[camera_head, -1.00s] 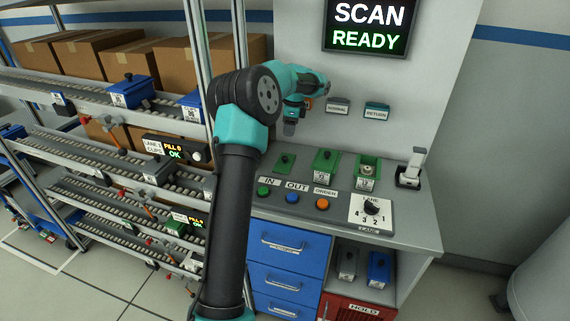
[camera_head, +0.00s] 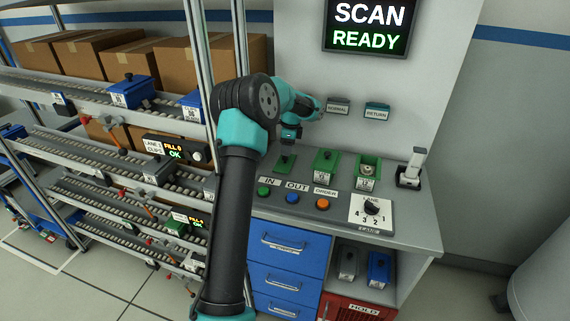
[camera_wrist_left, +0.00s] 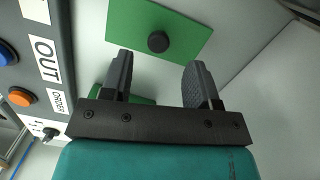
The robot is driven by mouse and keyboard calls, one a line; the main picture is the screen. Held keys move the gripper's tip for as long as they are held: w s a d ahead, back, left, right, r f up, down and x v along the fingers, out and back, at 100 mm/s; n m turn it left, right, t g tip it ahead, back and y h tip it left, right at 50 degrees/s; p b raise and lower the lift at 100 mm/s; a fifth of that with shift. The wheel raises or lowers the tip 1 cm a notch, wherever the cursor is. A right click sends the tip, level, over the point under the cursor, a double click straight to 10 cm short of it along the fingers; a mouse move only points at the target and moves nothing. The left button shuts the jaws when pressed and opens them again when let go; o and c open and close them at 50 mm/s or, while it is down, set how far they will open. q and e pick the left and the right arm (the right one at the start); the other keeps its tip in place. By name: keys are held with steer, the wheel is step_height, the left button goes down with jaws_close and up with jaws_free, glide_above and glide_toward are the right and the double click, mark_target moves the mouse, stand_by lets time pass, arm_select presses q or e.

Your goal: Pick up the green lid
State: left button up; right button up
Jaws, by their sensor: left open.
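The green lid (camera_head: 285,163) is a flat green plate with a dark round knob, lying on the counter behind the button panel. In the left wrist view the lid (camera_wrist_left: 183,37) shows past my fingertips, its knob roughly in line with the gap between them. My left gripper (camera_head: 290,145) is just above the lid in the head view, pointing down. My right gripper is in neither view.
Two green bins, one at the middle (camera_head: 325,165) and one at the right (camera_head: 367,172), stand right of the lid. A panel with IN, OUT and ORDER buttons and a lane dial (camera_head: 371,207) lies in front. A scanner stand (camera_head: 411,170) is at the right. A roller rack (camera_head: 95,105) fills the left.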

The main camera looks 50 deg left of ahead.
mark_target(285, 157)
arm_select(q)
steer(key=shift+s+a+f, duration=0.1)
steer(key=shift+s+f, duration=0.05)
steer(key=shift+f, duration=1)
steer(key=shift+s+a+f, duration=0.1)
steer(key=shift+f, duration=1)
steer(key=shift+c, duration=0.5)
steer(key=c, duration=0.9)
step_height(285, 157, up, 7)
steer(key=shift+r, duration=0.1)
steer(key=s+d, duration=0.8)
steer(key=d, duration=0.1)
steer(key=s+d, duration=0.4)
steer(key=shift+d, duration=0.3)
